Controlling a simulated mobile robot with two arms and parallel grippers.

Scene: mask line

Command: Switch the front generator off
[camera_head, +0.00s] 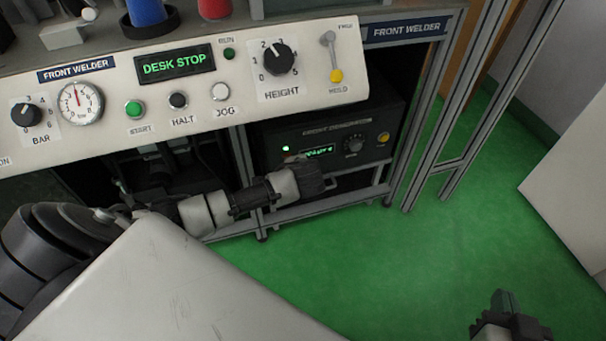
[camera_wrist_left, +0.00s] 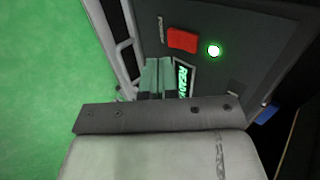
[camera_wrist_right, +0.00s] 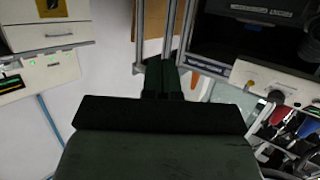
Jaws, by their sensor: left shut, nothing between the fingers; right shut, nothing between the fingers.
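The front generator (camera_head: 372,122) is a dark box on the shelf under the front welder panel. Its green lamp (camera_head: 285,149) is lit and its display (camera_head: 319,152) glows green. In the left wrist view a red switch (camera_wrist_left: 182,40) sits beside the lit lamp (camera_wrist_left: 214,50), near a POWER label; the display (camera_wrist_left: 184,79) seems to read READY. My left gripper (camera_wrist_left: 157,75) is shut and empty just in front of the generator's face, short of the red switch in the picture; contact cannot be told. My right gripper (camera_head: 504,302) is shut and empty over the green floor; it also shows in the right wrist view (camera_wrist_right: 162,78).
The sloped panel (camera_head: 210,85) above carries knobs, buttons, a gauge and a DESK STOP display. A metal frame post (camera_head: 415,130) stands right of the generator. Green floor (camera_head: 420,250) is open in front; a pale cabinet (camera_head: 575,180) stands at right.

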